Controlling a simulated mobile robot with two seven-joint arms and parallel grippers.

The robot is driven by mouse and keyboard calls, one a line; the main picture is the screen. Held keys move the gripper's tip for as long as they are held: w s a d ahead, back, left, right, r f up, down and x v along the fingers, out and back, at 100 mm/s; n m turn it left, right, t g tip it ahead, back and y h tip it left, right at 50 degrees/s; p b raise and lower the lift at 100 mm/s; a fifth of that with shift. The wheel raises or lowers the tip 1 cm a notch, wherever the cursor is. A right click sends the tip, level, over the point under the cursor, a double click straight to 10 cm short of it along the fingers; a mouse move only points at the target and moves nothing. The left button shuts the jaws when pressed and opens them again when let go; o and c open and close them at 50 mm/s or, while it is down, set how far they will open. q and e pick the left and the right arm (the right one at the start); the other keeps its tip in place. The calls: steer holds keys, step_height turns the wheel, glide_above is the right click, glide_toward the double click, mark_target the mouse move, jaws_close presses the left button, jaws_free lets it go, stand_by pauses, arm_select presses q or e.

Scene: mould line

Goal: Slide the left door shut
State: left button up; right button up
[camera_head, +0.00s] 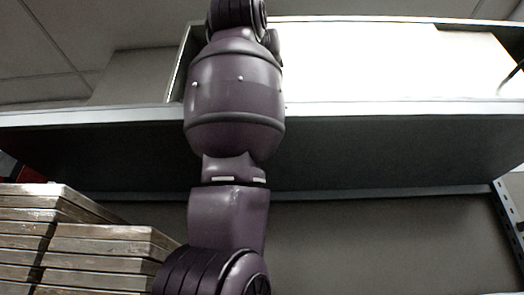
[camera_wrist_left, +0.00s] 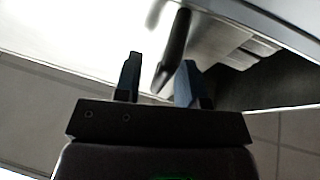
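The door appears as a bright white panel (camera_head: 400,65) at the upper right of the head view, above a grey ledge. It also shows as a pale surface (camera_wrist_left: 110,25) in the left wrist view. A dark bar handle (camera_wrist_left: 174,48) stands on it there; a dark bar (camera_head: 511,76) shows at the right edge of the head view. My left gripper (camera_wrist_left: 160,70) is open, its two fingers apart. In the picture the handle lies between the fingers; I cannot tell whether they touch it. My right gripper is out of view.
My arm rises through the middle of the head view and hides part of the ledge (camera_head: 400,110). A stack of grey-brown slabs (camera_head: 80,240) stands at the lower left. A perforated upright post (camera_head: 507,215) is at the right. Space below the ledge looks open.

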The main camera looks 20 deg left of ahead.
arm_select(q)
jaws_close()
steer(key=shift+a, duration=0.15)
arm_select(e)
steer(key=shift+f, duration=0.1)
arm_select(q)
steer(key=s+a+b, duration=0.3)
steer(key=s+a, duration=0.1)
steer(key=a, duration=1)
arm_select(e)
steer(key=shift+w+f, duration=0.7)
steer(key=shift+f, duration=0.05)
arm_select(q)
steer(key=shift+s, duration=0.1)
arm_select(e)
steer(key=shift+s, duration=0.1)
